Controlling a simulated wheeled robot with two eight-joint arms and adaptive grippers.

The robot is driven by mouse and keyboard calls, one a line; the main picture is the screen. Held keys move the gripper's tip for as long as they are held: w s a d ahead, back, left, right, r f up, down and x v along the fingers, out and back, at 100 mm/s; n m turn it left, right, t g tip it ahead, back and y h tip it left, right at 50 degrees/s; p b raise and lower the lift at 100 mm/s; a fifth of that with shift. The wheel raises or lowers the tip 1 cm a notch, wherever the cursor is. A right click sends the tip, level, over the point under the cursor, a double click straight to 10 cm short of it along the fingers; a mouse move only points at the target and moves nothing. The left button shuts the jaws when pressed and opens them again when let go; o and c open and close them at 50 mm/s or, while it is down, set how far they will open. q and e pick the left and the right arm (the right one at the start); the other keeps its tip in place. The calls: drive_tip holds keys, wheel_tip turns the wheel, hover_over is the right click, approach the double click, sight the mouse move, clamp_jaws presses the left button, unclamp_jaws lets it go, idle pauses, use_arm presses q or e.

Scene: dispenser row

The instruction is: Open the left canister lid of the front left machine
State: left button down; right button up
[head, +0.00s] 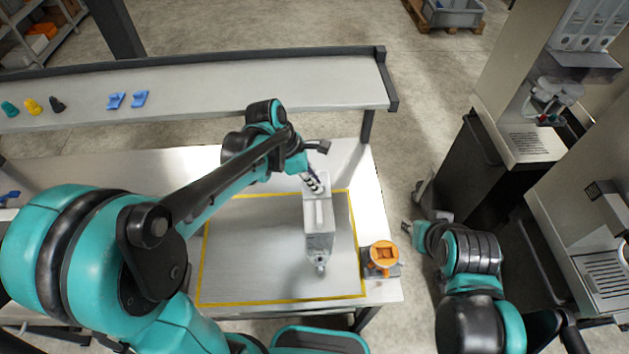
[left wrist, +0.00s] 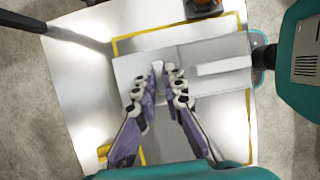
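A pale grey, box-like canister (head: 318,228) lies on the table inside a yellow outline, with a lighter strip along its top and a small fitting at its near end. It also shows in the left wrist view (left wrist: 210,70). My left gripper (head: 316,184) is over its far end. In the left wrist view the two purple-padded fingers (left wrist: 158,84) stand apart, with a small whitish tab between or just beyond their tips; contact is unclear. My right gripper (head: 412,226) is off the table's right side, its fingers too small to read. Dispensing machines (head: 545,105) stand at the right; no lid is clear on them.
An orange-topped device (head: 383,256) sits at the table's right edge, close to the canister. A raised shelf (head: 200,85) behind holds small coloured pieces. A grey crate (head: 453,12) on a pallet stands at the back. The outlined mat (head: 250,260) is bare left of the canister.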

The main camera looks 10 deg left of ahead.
sight(321, 184)
use_arm(q)
drive_tip(key=shift+w+r, duration=0.1)
drive_tip(key=shift+w+a+r+g, duration=0.1)
drive_tip(key=shift+w+r+g, duration=0.3)
drive_tip(key=shift+g, duration=0.5)
drive_tip(key=g, duration=0.1)
drive_tip(key=w+r+n+g+b, duration=0.1)
drive_tip(key=shift+w+a+g+h, duration=0.1)
drive_tip(key=shift+w+g+h, duration=0.1)
drive_tip(key=shift+g+h, duration=0.15)
drive_tip(key=shift+w+r+g+b, duration=0.1)
drive_tip(key=shift+r+g+b, duration=0.1)
drive_tip(key=shift+g+b, duration=0.15)
